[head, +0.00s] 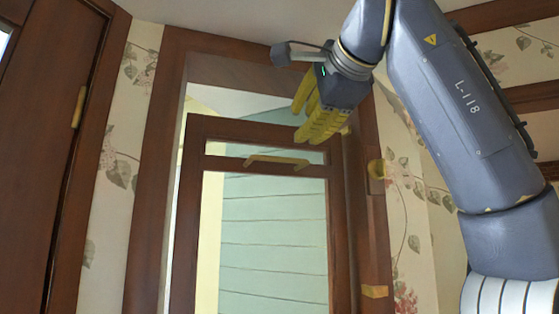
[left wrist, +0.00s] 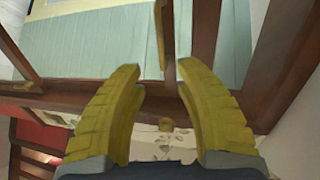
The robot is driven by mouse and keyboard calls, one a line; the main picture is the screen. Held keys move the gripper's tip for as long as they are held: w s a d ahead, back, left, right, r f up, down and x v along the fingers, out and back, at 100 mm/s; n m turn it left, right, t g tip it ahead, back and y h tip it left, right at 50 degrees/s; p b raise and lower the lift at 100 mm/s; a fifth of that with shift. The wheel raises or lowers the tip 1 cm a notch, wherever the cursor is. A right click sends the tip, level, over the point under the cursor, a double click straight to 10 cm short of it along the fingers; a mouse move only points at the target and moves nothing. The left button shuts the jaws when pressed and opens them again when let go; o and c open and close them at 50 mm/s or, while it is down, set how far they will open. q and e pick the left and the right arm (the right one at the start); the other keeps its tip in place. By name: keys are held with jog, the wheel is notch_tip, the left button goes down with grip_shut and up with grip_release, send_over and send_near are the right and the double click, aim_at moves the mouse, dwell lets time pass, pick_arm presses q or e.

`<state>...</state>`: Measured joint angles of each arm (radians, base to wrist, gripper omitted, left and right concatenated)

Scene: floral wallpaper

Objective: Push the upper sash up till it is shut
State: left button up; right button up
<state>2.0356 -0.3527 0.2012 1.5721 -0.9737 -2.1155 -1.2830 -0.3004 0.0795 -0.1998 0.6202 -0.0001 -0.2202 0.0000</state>
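The upper sash (head: 263,130) is a brown wooden frame with glass, seen in the middle of the head view. Its top rail stands below the head of the window frame (head: 235,75), with an open gap between them. A yellow handle (head: 275,160) runs along the sash's upper crossbar. My left gripper (head: 308,122) is by the sash's upper right corner, its yellow fingers pointing down and left; contact cannot be told. In the left wrist view the fingers (left wrist: 158,72) are apart with nothing gripped between them. My right gripper is not in view.
A brown door or panel (head: 40,130) with a yellow handle (head: 78,107) stands at the left. Floral wallpaper flanks the window. Pale green siding (head: 270,230) shows through the glass.

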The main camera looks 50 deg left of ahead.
aim_at(280, 158)
pick_arm(q)
jog(key=x, duration=1.6)
grip_shut()
